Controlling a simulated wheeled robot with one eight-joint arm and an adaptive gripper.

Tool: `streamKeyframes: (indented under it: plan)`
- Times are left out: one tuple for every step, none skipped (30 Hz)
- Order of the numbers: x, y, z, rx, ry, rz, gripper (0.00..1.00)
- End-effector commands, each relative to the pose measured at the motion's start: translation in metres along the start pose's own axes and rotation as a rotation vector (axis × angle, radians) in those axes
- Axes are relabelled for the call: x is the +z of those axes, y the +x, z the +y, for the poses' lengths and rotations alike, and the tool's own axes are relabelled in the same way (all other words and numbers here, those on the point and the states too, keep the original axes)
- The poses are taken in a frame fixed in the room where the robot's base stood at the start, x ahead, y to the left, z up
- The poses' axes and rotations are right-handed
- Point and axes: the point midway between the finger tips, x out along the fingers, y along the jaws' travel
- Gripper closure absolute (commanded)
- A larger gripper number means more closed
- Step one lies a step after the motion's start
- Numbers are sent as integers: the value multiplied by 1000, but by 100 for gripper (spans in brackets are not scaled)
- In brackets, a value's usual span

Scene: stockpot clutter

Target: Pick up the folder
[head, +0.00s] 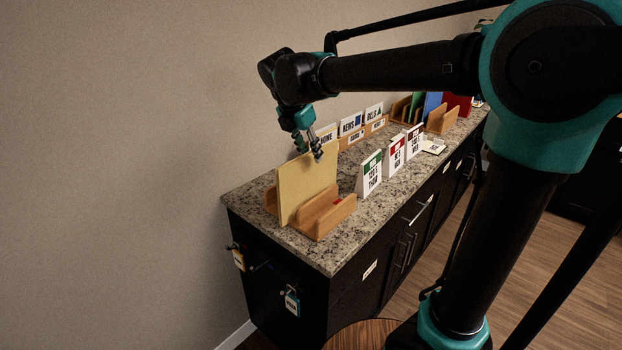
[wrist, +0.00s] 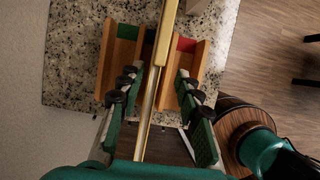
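The tan-yellow folder (head: 303,188) stands upright in a wooden rack (head: 332,215) at the near end of the granite counter. In the wrist view the folder (wrist: 166,35) is seen nearly edge-on, running between my gripper's fingers. My gripper (head: 314,150) is at the folder's top edge, pointing down. In the wrist view my gripper (wrist: 158,84) has its fingers spread, one on each side of the folder, with visible gaps. The folder's lower edge is hidden in the rack.
White label cards, one a green-topped card (head: 370,175), stand right of the rack. More signs and wooden organizers (head: 440,118) line the counter behind. The wall (head: 150,150) runs close along the left. Padlock-like tags (head: 292,302) hang on the dark cabinet below.

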Motion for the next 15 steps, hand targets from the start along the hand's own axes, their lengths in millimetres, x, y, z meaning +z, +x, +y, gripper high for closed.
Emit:
streamKeyframes:
  plan:
    - [0,7,0,0,2,0,66]
    - [0,10,0,0,2,0,66]
    - [0,13,0,0,2,0,66]
    - [0,15,0,0,2,0,66]
    - [0,17,0,0,2,0,66]
    - [0,18,0,0,2,0,66]
    - [0,20,0,0,2,0,66]
    - [0,22,1,0,2,0,66]
    - [0,25,2,0,2,0,66]
    - [1,28,3,0,2,0,66]
    - [1,33,4,0,2,0,66]
    - [1,39,5,0,2,0,66]
    - [2,43,6,0,2,0,66]
    - [2,48,7,-1,2,0,66]
    - [2,53,8,-1,2,0,66]
